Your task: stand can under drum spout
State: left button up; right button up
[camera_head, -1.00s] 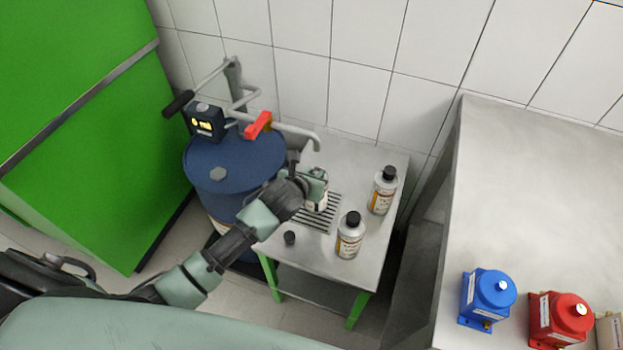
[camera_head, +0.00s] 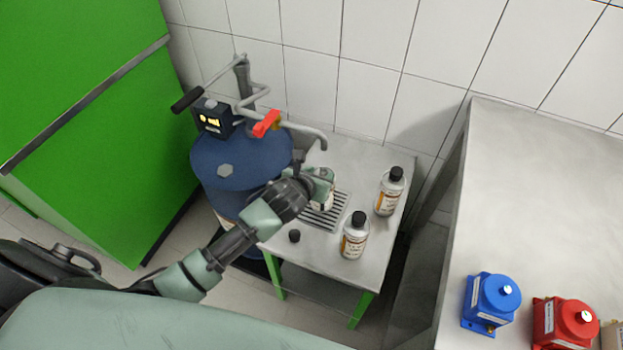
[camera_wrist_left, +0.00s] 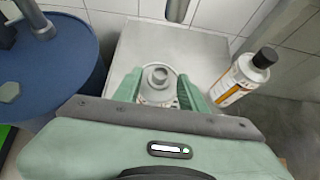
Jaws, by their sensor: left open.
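The can (camera_wrist_left: 158,88) is pale with a grey open neck and stands between the open fingers of my left gripper (camera_wrist_left: 158,92) in the left wrist view. In the head view the can (camera_head: 328,203) is mostly hidden behind the gripper (camera_head: 322,186). It is over the slotted drain grate (camera_head: 338,212) on the small steel table. The blue drum (camera_head: 235,165) stands left of it. The drum's grey spout (camera_head: 318,138) bends down behind and above the gripper. I cannot tell whether the neck is exactly below the spout's mouth. My right gripper is out of view.
Two capped bottles stand on the small table (camera_head: 340,257), one at the front (camera_head: 355,236) and one at the back right (camera_head: 389,192). A small black cap (camera_head: 294,236) lies near the front left. A steel bench (camera_head: 560,210) with blue and red units stands at right.

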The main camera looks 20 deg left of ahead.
pick_arm(q)
jog(key=v, duration=1)
jog(key=shift+s+r, duration=0.2)
jog(key=shift+s, duration=0.05)
dwell(0.7)
